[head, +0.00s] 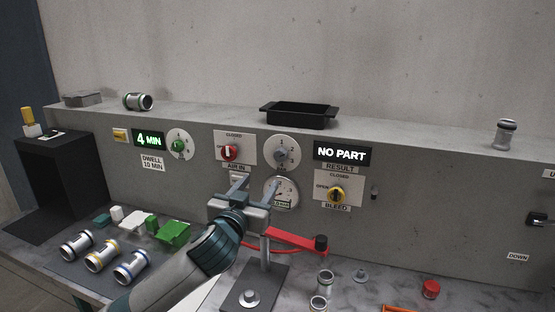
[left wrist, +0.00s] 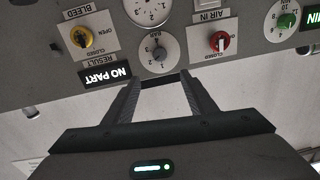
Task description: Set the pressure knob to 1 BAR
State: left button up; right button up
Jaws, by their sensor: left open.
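The pressure knob (head: 281,154) is a grey-blue knob on a round white dial with numbers, on the grey panel between the AIR IN valve and the NO PART display. It also shows in the upside-down left wrist view (left wrist: 159,53), just beyond my fingertips. I cannot clearly read which mark it points to. My left gripper (head: 255,187) is open and empty, below the knob in the head view and in front of the gauge. In the left wrist view its two fingers (left wrist: 160,80) are spread and apart from the knob. My right gripper is not in view.
A round gauge (head: 289,188) sits below the knob, partly hidden by my gripper. The red AIR IN valve (head: 230,153) and yellow BLEED valve (head: 337,194) flank it. A red clamp arm (head: 298,239) stands below. A black tray (head: 298,117) sits on the ledge above.

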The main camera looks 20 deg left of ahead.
aim_at(279, 156)
pick_arm(q)
jog(key=w+p, duration=0.5)
jog(key=w, duration=1.2)
jog(key=shift+w+a+p, duration=0.15)
jog(key=shift+w+p, duration=0.05)
jog(key=shift+p, duration=0.15)
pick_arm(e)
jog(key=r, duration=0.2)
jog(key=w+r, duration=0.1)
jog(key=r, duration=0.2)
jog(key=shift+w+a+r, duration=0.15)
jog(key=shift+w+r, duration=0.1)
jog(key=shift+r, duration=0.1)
pick_arm(q)
jog(key=shift+c, duration=0.2)
jog(key=c, duration=1)
